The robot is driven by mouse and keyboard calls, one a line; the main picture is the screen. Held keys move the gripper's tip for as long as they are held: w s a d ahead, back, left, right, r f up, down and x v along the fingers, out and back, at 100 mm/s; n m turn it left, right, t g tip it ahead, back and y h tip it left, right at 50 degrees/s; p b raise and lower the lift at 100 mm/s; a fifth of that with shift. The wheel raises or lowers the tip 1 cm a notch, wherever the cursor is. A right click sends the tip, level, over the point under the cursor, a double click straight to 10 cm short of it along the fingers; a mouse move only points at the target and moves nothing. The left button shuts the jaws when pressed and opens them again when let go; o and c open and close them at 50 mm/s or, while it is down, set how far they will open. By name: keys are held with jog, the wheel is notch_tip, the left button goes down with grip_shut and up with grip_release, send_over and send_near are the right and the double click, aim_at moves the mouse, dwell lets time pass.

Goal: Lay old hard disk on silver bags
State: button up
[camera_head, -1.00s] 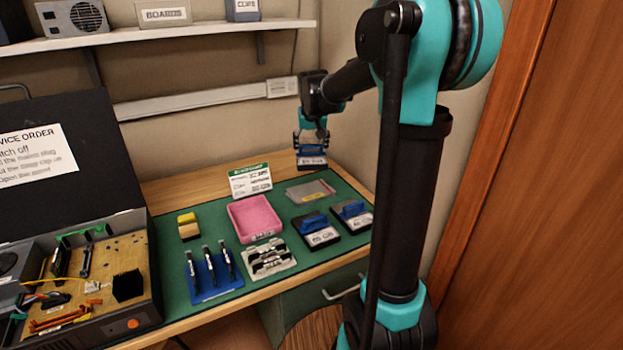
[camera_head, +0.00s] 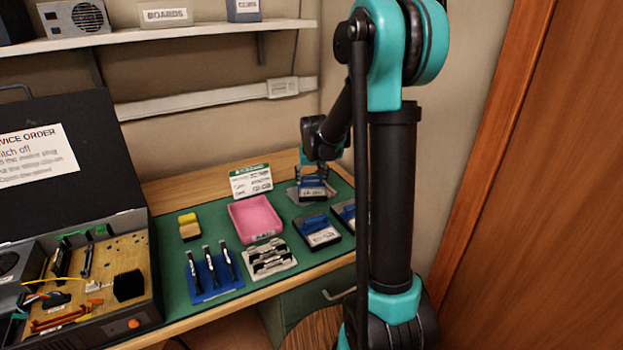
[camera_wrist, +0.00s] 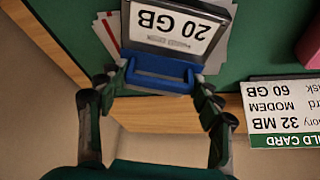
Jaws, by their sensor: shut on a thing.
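The old hard disk (camera_wrist: 180,30) is a dark, flat drive with a white "20 GB" label and a blue handle (camera_wrist: 160,76). My gripper (camera_wrist: 158,82) is shut on the blue handle in the wrist view. In the head view my gripper (camera_head: 312,172) holds the disk (camera_head: 313,190) at the back right of the green mat. The silver bags (camera_wrist: 107,38) lie below the disk, mostly hidden by it, with edges showing around it; an edge also shows in the head view (camera_head: 293,195). I cannot tell whether disk and bags touch.
Two drives with blue handles (camera_head: 317,232) sit in front, the right one partly behind my arm. A pink tray (camera_head: 255,218), a build card (camera_head: 250,181), a blue tool holder (camera_head: 214,277) and an open computer case (camera_head: 100,270) are left. The wall is close behind.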

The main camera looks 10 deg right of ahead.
jog(key=shift+f, duration=0.1)
jog(key=o, duration=0.9)
jog(key=shift+c, duration=0.2)
jog(key=v, duration=1.2)
